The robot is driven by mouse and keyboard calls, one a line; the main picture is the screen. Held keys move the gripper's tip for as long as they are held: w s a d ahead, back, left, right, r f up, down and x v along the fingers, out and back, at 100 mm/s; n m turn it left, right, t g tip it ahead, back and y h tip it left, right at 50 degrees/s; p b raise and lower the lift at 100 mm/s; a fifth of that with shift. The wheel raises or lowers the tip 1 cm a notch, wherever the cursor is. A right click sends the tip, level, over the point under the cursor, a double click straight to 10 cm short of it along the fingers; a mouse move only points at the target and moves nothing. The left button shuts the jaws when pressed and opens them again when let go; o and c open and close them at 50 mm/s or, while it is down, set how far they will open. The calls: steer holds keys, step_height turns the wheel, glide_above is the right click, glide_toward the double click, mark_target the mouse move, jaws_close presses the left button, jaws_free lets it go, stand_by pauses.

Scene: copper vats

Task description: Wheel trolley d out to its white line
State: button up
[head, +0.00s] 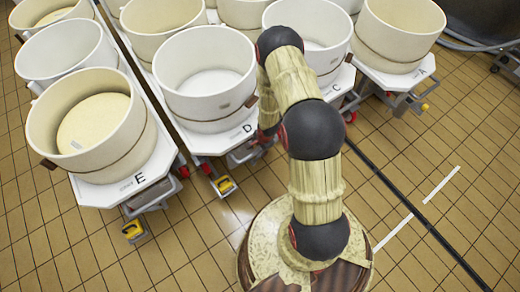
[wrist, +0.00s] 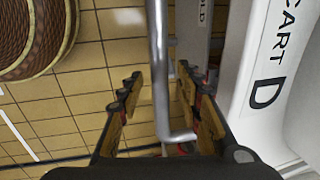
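Trolley d (head: 206,143) is a white cart marked D, with a white tub (head: 205,85) on it, in the row at the middle of the head view. In the wrist view its white side (wrist: 255,75) reads "CART D". A grey metal bar (wrist: 160,50) beside it bends at its lower end. My gripper (wrist: 158,76) is open, with the bar between its fingers and gaps on both sides. My arm hides the gripper in the head view. White floor lines (head: 393,232) (head: 441,185) lie to the right; no letter on them is readable.
Trolley E (head: 100,192) stands close on the left, trolley C (head: 341,84) on the right and trolley A (head: 400,78) beyond. A yellow part (head: 224,185) sticks out low in front of trolley d. A dark floor strip (head: 420,217) crosses the clear tiles at right.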

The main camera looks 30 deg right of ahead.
steer(key=shift+c, duration=1.4)
jaws_close()
